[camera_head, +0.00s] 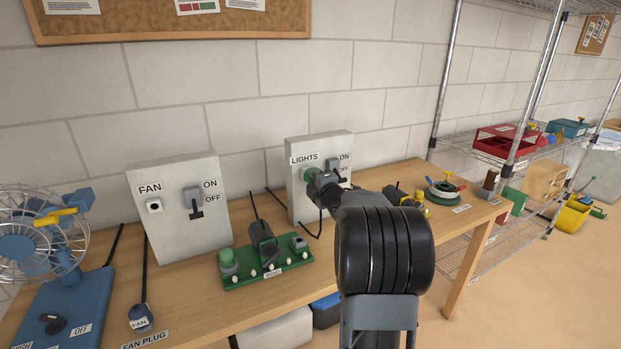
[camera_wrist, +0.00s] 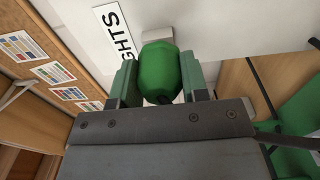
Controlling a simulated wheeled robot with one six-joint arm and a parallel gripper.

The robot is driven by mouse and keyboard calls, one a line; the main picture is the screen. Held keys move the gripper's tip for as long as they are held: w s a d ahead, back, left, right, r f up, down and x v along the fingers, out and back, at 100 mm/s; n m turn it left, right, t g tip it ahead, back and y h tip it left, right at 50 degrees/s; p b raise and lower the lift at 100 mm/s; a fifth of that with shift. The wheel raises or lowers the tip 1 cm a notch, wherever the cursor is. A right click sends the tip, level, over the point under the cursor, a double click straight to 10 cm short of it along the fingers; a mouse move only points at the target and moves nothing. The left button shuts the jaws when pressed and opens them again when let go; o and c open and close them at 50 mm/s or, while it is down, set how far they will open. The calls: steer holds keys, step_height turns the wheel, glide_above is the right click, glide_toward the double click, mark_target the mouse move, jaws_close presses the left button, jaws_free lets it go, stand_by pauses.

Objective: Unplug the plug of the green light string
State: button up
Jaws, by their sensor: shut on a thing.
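The green plug (camera_head: 309,172) of the light string is at the LIGHTS panel (camera_head: 300,145), below the LIGHTS label. My gripper (camera_head: 316,178) reaches it from the front and is shut on it. In the wrist view the rounded green plug (camera_wrist: 165,75) sits between my two fingers, with a grey socket edge (camera_wrist: 156,40) just behind it. How deep the plug sits in the socket is hidden. The ON/OFF switch (camera_head: 340,163) of the LIGHTS panel is right of the plug, partly covered by my arm.
The FAN panel (camera_head: 165,215) stands to the left, with the loose FAN plug (camera_head: 140,318) on the wooden table (camera_head: 190,300). A green board (camera_head: 265,278) with parts lies in front of the LIGHTS panel. A blue-based fan (camera_head: 55,255) is at far left, a wire shelf (camera_head: 500,190) at right.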

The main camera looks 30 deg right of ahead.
steer(key=shift+w+r, duration=0.15)
steer(key=shift+w, duration=0.55)
stand_by(0.4)
steer(key=o, duration=1.2)
steer(key=shift+d, duration=0.1)
steer(key=shift+s+a+b, duration=0.2)
steer(key=shift+s+b, duration=0.15)
steer(key=shift+s, duration=1.15)
steer(key=shift+s+a+b, duration=0.25)
steer(key=shift+s+b, duration=0.05)
steer(key=shift+s, duration=1.15)
steer(key=shift+s+a+b, duration=0.2)
steer(key=shift+s+b, duration=0.15)
steer(key=shift+s, duration=1.15)
